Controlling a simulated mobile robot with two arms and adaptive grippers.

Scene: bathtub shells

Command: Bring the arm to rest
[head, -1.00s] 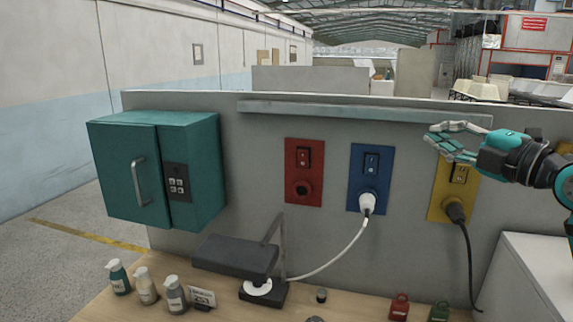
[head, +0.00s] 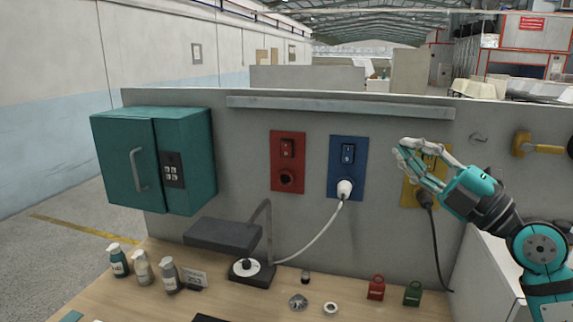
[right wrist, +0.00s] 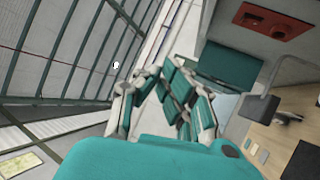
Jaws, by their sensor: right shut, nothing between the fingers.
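My right gripper (head: 406,158) is in the head view at the right, raised in front of the panel wall. It overlaps the yellow socket plate (head: 411,191) and hides part of it. Its fingers are shut with nothing between them. In the right wrist view the gripper (right wrist: 165,80) shows its teal and white fingers, also empty. My right arm (head: 490,205) comes in from the right edge. My left gripper is in neither view.
A teal cabinet (head: 153,160) hangs at the left. A red plate (head: 287,162) and a blue plate (head: 347,165) with a white plug are on the wall. A lamp (head: 225,236), bottles (head: 142,267) and padlocks (head: 376,288) stand on the wooden table. A yellow handle (head: 540,145) is at the far right.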

